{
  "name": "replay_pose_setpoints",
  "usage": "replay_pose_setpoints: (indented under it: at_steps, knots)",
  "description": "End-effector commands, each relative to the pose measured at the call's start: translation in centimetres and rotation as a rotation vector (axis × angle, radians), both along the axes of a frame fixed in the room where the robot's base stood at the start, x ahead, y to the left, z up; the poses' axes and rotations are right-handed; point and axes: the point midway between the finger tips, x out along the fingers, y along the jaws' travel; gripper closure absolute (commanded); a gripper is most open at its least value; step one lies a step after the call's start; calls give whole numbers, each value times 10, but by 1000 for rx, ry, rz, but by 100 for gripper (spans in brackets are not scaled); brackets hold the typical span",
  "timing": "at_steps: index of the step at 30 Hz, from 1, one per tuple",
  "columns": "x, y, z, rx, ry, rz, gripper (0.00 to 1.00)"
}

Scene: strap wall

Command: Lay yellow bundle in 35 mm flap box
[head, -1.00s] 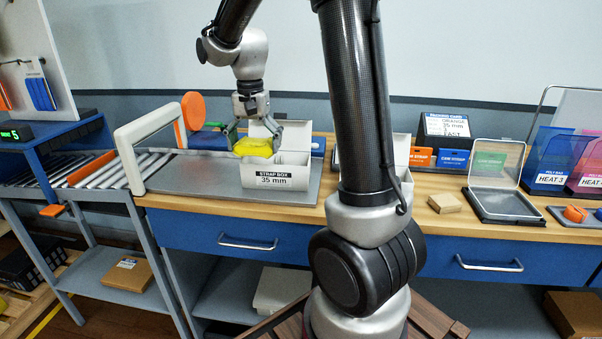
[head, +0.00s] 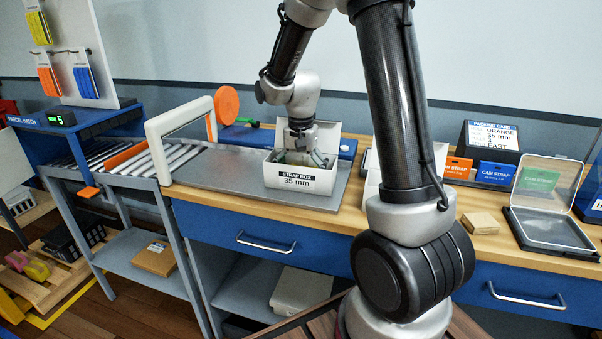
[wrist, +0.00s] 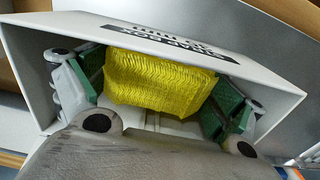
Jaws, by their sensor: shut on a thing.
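The yellow bundle (wrist: 160,80) shows in the wrist view between the green pads of my gripper (wrist: 162,98). It lies inside the white 35 mm flap box (wrist: 285,95), below the rim. In the head view the box (head: 270,178) stands on the grey plate with its label facing front and its flap up at the back. My gripper (head: 301,158) reaches down into the box there, and the box's front wall hides the bundle. I cannot tell whether the bundle touches the box floor.
A white frame (head: 178,125) with an orange disc (head: 227,104) stands left of the box, beside a roller conveyor (head: 125,158). Behind my arm is another white box (head: 372,185). A clear-lidded case (head: 548,230) and a small cardboard block (head: 480,222) are at right.

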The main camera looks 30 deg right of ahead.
Motion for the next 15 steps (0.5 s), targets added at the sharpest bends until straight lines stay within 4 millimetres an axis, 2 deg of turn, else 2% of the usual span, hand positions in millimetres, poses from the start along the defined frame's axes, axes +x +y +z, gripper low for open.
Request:
replay_pose_setpoints:
  at_steps: [9, 10, 15]
  knots:
    - [0, 0, -2, 0, 0, 0, 30]
    - [0, 0, -2, 0, -1, 0, 0]
    - [0, 0, -2, 0, -1, 0, 0]
